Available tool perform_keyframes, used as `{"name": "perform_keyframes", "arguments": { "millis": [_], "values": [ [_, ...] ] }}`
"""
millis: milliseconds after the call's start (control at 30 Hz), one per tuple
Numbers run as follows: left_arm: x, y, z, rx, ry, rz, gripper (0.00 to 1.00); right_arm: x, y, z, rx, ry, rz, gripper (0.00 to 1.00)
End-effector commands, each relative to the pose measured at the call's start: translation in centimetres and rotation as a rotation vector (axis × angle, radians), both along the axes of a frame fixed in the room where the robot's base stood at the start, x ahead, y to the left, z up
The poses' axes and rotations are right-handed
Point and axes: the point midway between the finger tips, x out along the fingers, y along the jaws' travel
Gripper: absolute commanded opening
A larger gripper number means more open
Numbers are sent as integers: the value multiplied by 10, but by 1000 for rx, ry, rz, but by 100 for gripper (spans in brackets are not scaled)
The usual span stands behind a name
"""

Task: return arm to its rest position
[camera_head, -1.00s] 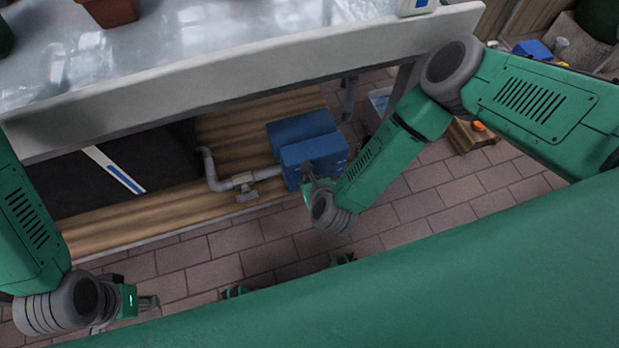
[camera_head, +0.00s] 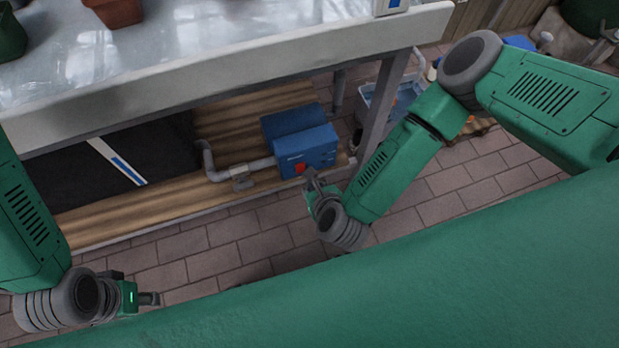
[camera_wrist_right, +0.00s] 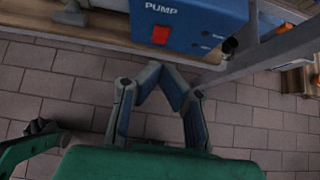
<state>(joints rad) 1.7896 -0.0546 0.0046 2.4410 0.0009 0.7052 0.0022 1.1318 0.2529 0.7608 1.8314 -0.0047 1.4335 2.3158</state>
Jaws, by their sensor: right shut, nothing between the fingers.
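My right arm reaches in from the right in the head view, bent downward. Its gripper (camera_head: 312,178) is just in front of the blue pump box (camera_head: 306,150); the head view does not show whether they touch. In the right wrist view the fingers (camera_wrist_right: 160,74) meet at their tips with nothing between them. The pump box (camera_wrist_right: 190,22) with a red square lies beyond the tips there, with floor showing between. My left gripper (camera_head: 148,298) hangs low at the left over the floor, its finger opening too small to judge.
A long table (camera_head: 230,75) with a pale edge runs above a wooden shelf (camera_head: 240,110). A grey pipe (camera_head: 240,172) joins the pump box. A table leg (camera_head: 380,105) stands close to my right forearm. The brick floor (camera_head: 200,240) in front is clear.

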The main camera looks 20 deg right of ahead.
Motion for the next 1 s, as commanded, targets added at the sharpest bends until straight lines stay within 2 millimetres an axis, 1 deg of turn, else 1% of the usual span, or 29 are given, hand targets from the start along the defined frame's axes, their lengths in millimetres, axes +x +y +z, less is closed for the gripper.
{"name": "perform_keyframes", "arguments": {
  "millis": [33,133,767,867,967,1000],
  "values": [
    [0,0,3,0,0,0,31,-3,0,4,1,2,1,0],
    [0,0,4,0,0,0,31,-6,0,7,0,1,0,0],
    [0,0,4,0,0,0,31,-7,0,8,-3,1,7,0],
    [0,0,7,0,0,0,31,-11,6,14,-49,11,90,0],
    [0,0,15,0,0,0,31,-24,14,25,-171,30,303,0],
    [0,0,19,0,0,0,31,-31,17,31,-243,37,422,0]
  ]
}}
